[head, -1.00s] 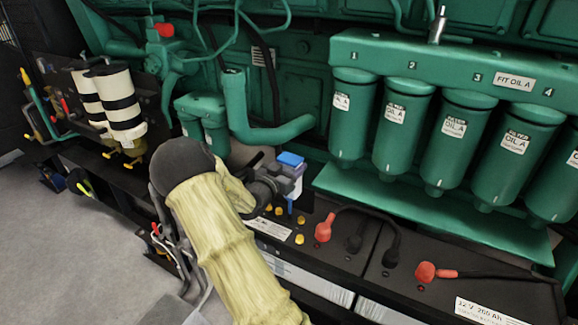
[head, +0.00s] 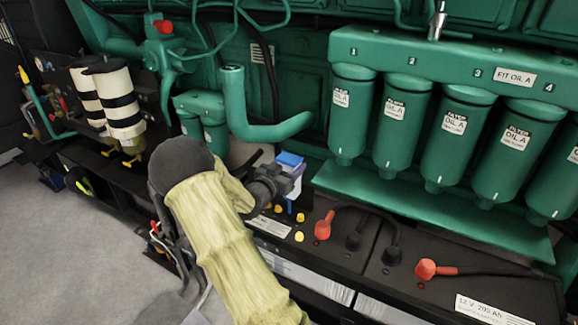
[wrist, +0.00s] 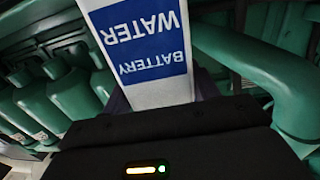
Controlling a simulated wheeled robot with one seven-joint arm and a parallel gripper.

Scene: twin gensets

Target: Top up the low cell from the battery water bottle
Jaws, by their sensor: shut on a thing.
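The battery water bottle (wrist: 146,45) is white with a blue label and fills the top middle of the wrist view, its lettering upside down. In the head view its blue part (head: 289,160) shows above my gripper (head: 290,180). My gripper is shut on the bottle and holds it over the left battery (head: 338,262). A narrow blue tip (head: 289,205) points down below the gripper, close above the battery top. Yellow cell caps (head: 299,236) sit on the battery near it. Which cell is low, and whether the tip touches a cell opening, I cannot tell.
Red terminal covers (head: 324,225) and black cables stand right of the bottle. A second battery (head: 470,290) is at the lower right. Green oil filters (head: 403,125) hang behind, and a green pipe (head: 250,115) is close behind my gripper.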

